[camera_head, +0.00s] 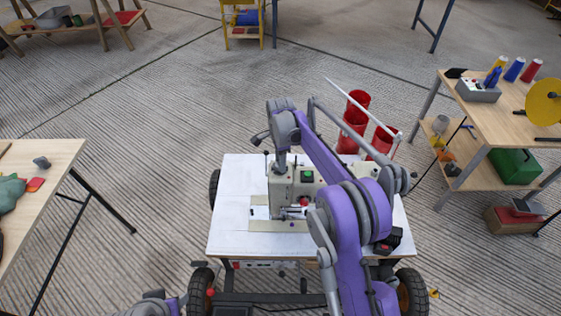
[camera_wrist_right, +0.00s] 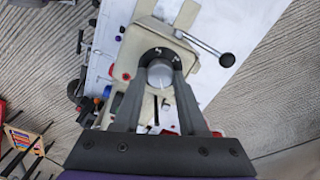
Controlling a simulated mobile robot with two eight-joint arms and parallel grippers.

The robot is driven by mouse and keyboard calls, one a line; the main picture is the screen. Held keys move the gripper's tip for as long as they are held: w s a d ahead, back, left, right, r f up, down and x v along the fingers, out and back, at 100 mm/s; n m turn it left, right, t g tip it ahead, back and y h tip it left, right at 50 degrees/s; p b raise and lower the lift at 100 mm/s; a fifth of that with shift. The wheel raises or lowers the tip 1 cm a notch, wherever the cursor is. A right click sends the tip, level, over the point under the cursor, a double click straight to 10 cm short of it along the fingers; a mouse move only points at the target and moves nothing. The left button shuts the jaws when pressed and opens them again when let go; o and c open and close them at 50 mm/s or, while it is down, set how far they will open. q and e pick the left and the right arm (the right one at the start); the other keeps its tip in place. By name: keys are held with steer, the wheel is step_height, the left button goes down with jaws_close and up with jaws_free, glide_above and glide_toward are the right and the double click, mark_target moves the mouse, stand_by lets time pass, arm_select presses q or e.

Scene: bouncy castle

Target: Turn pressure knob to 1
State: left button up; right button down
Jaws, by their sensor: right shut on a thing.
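The cream machine (camera_head: 284,186), which looks like a sewing machine, stands on a white tabletop (camera_head: 232,232). In the right wrist view, a round silver knob (camera_wrist_right: 160,74) on the cream machine body (camera_wrist_right: 133,50) sits at a black dial with small pale marks too small to read. My right gripper (camera_wrist_right: 160,60) has its two dark fingers on either side of the knob, shut on it. In the head view my right gripper (camera_head: 281,160) is at the top of the machine and hides the knob. My left gripper is out of view; only a bit of my left arm shows at the bottom edge.
A silver lever with a black ball end (camera_wrist_right: 228,60) sticks out beside the knob. Red spools (camera_head: 354,115) stand behind the machine. A wooden table (camera_head: 505,120) with thread cones is at right, another table (camera_head: 55,158) at left.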

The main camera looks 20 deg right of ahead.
steer(key=n, duration=0.4)
steer(key=shift+w, duration=0.1)
steer(key=n, duration=0.4)
steer(key=shift+n, duration=0.4)
steer(key=n, duration=0.4)
steer(key=shift+a, duration=0.1)
steer(key=n, duration=0.5)
steer(key=shift+w, duration=0.1)
steer(key=n, duration=0.4)
steer(key=shift+a+n, duration=0.15)
steer(key=shift+n, duration=0.15)
steer(key=n, duration=0.4)
steer(key=shift+n, duration=0.3)
steer(key=n, duration=0.4)
steer(key=shift+n, duration=2)
